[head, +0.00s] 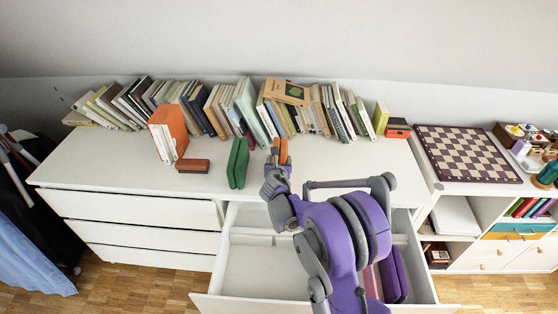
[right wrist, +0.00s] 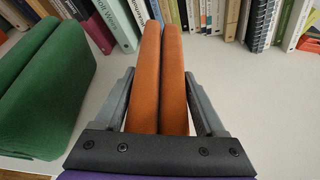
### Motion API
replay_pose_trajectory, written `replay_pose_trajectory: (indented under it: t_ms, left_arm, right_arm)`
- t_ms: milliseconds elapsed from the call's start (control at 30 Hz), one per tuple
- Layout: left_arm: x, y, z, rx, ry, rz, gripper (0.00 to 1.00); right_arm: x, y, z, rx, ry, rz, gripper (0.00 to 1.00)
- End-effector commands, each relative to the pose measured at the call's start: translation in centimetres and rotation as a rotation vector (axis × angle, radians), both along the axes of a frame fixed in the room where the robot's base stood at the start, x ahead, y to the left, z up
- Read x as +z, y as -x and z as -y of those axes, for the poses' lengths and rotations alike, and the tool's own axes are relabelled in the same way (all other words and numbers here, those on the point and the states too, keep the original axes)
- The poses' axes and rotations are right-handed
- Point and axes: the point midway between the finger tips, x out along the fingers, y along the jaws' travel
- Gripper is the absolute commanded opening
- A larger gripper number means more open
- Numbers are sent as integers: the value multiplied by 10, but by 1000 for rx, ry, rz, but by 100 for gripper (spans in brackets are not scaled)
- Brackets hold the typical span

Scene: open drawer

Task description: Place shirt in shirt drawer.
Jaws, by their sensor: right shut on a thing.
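My right gripper (head: 277,166) is over the white dresser top, near the row of books. It is shut on a folded orange shirt (head: 283,151), which stands upright as two layers between the fingers in the right wrist view (right wrist: 173,80). I cannot tell whether the shirt touches the top. A folded green shirt (head: 238,163) stands just left of it, apart from the gripper. The top drawer (head: 250,268) is pulled open below my right arm. Its left part looks empty; purple folded cloth (head: 393,275) stands in its right part. My arm hides its middle. My left gripper is not in view.
Several books (head: 245,105) line the back of the dresser top (head: 110,165). A large orange book-like item (head: 168,134) and a small brown-orange block (head: 193,166) stand to the left. A chessboard (head: 466,153) lies right. The top's front left is clear.

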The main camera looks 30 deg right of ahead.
Motion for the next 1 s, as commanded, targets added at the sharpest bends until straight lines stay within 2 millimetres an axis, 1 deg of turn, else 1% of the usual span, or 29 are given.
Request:
replay_pose_trajectory:
  t_ms: [133, 267, 300, 367, 400, 433, 633, 767, 867, 1000]
  left_arm:
    - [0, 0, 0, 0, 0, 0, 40]
    - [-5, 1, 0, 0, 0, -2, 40]
    - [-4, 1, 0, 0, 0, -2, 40]
    - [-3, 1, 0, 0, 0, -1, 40]
    - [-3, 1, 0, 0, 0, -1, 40]
    - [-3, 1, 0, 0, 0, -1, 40]
    - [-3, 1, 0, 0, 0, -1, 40]
    - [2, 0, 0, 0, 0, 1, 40]
    - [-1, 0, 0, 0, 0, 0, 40]
    - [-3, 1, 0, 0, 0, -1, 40]
  right_arm:
    - [0, 0, 0, 0, 0, 0, 8]
    - [-4, 0, 0, 0, 1, 0, 8]
    - [-3, 0, 0, 0, 0, 0, 79]
    - [-3, 0, 0, 0, 0, 0, 90]
    - [-3, 0, 0, 0, 0, 0, 97]
    - [-3, 0, 0, 0, 0, 0, 100]
    - [-2, 0, 0, 0, 0, 0, 100]
    - [3, 1, -1, 0, -1, 0, 100]
    - [7, 13, -8, 1, 0, 0, 100]
    - [19, 36, -23, 3, 0, 0, 100]
